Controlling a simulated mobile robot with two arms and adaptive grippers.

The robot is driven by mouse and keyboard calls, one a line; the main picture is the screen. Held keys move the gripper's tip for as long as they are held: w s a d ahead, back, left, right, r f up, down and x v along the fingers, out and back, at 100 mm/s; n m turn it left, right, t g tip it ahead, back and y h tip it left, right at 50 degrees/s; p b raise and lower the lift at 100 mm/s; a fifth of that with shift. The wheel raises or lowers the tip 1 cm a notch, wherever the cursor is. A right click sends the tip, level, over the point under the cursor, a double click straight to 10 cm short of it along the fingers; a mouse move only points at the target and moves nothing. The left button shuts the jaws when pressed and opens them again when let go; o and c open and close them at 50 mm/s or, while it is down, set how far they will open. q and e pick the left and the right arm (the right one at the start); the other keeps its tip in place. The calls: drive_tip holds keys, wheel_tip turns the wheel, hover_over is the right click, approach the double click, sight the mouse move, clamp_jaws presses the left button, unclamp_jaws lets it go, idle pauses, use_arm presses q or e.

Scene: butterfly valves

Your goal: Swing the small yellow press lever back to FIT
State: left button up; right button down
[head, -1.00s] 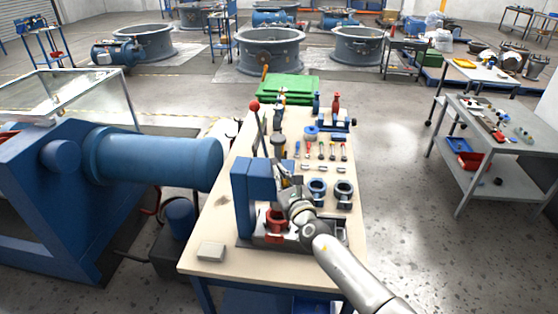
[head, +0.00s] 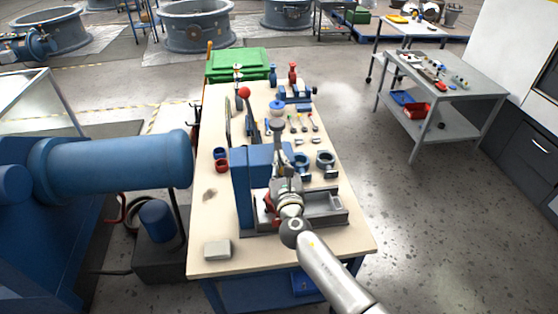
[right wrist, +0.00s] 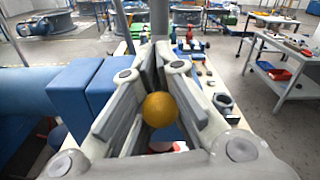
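The blue press (head: 242,192) stands on the near part of the wooden bench. My right gripper (head: 284,172) is just right of its blue column, over the press base. In the right wrist view a round yellow knob (right wrist: 160,109), which looks like the end of the small press lever, sits between the fingers of my right gripper (right wrist: 160,72). The fingers are close together and look shut on the knob. The lever's shaft and any FIT mark are hidden or too small to read. My left gripper is out of view.
Hand tools, a red-knobbed lever (head: 244,92) and a green bin (head: 238,64) are farther back. A pale block (head: 217,249) lies at the bench's near left. A large blue cylinder (head: 115,165) is left of the bench.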

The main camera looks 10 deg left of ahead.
drive_tip(key=shift+s+f, duration=0.15)
drive_tip(key=shift+f, duration=0.3)
drive_tip(key=c, duration=1.7)
unclamp_jaws()
drive_tip(key=shift+c, duration=0.2)
drive_tip(key=shift+o, duration=0.9)
drive_tip(key=shift+s+r, duration=0.1)
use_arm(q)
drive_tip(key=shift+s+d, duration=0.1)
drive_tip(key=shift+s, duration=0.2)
use_arm(e)
drive_tip(key=shift+d+r, duration=0.1)
drive_tip(key=shift+r, duration=0.2)
drive_tip(key=shift+s+d+f, duration=0.1)
drive_tip(key=shift+s+d, duration=0.05)
drive_tip(key=shift+s, duration=0.3)
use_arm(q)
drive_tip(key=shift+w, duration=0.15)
use_arm(e)
drive_tip(key=v, duration=1.1)
drive_tip(key=shift+s, duration=0.15)
